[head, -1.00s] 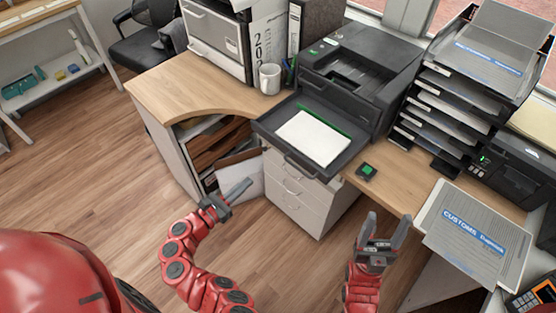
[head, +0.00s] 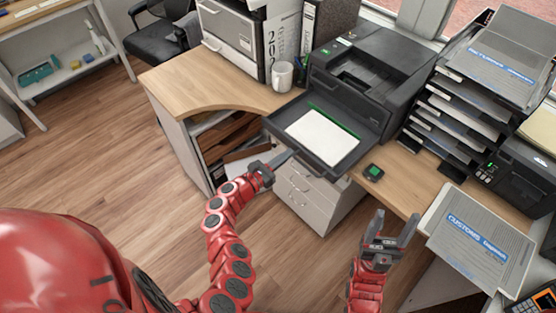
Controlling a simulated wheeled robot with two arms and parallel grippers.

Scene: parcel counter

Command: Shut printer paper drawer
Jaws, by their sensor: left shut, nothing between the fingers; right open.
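The black printer (head: 365,75) stands on the wooden desk. Its paper drawer (head: 349,155) is pulled out toward me and overhangs the desk's front edge. A stack of white paper (head: 321,136) lies in the drawer. My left gripper (head: 284,158) is shut and empty, with its fingertips close to the front left part of the drawer; I cannot tell whether they touch it. My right gripper (head: 379,226) is open and empty, in front of the desk and to the right of the drawer cabinet.
A white mug (head: 282,77) stands left of the printer. A small black device with a green top (head: 373,172) lies right of the drawer. Stacked trays (head: 470,100) and a customs folder (head: 475,236) occupy the right side. A white drawer cabinet (head: 312,203) stands below.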

